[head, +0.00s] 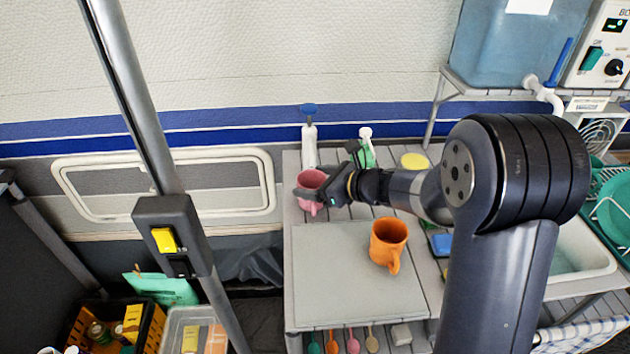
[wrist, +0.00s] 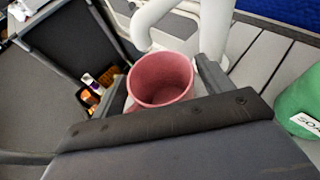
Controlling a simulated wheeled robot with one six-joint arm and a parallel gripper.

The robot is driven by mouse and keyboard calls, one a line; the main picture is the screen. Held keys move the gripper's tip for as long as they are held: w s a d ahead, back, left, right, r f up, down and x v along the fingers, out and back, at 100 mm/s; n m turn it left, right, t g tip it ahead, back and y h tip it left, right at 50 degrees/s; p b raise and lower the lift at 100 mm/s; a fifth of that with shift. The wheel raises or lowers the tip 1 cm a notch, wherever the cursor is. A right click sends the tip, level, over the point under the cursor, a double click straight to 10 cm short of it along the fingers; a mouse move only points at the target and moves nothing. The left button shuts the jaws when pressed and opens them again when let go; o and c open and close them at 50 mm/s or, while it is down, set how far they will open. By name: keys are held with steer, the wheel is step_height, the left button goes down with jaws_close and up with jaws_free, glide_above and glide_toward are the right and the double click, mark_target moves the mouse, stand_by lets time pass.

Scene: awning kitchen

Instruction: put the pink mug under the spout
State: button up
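The pink mug (head: 312,180) stands upright at the far left of the counter, with its handle toward the front. My gripper (head: 318,193) is at the mug, one finger crossing its near side. In the wrist view the mug (wrist: 161,82) sits between the two fingers, with narrow gaps beside it, so the gripper looks open around it. A white post with a blue top (head: 309,146) stands just behind the mug. In the wrist view a curved white spout (wrist: 150,22) passes close behind the mug's rim; whether it is over the mug's opening is unclear.
An orange mug (head: 388,243) stands on the pale board (head: 340,270) in front. A green bottle (head: 368,153) and a yellow item (head: 414,161) stand right of my gripper. A blue water tank (head: 520,45) with a white tap (head: 545,95) is at upper right.

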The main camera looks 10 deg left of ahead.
steer(key=shift+o, duration=1)
steer(key=shift+d+r, duration=0.2)
steer(key=shift+r, duration=0.15)
steer(key=v, duration=1.1)
steer(key=shift+s+d+p, duration=0.25)
steer(key=shift+p, duration=0.05)
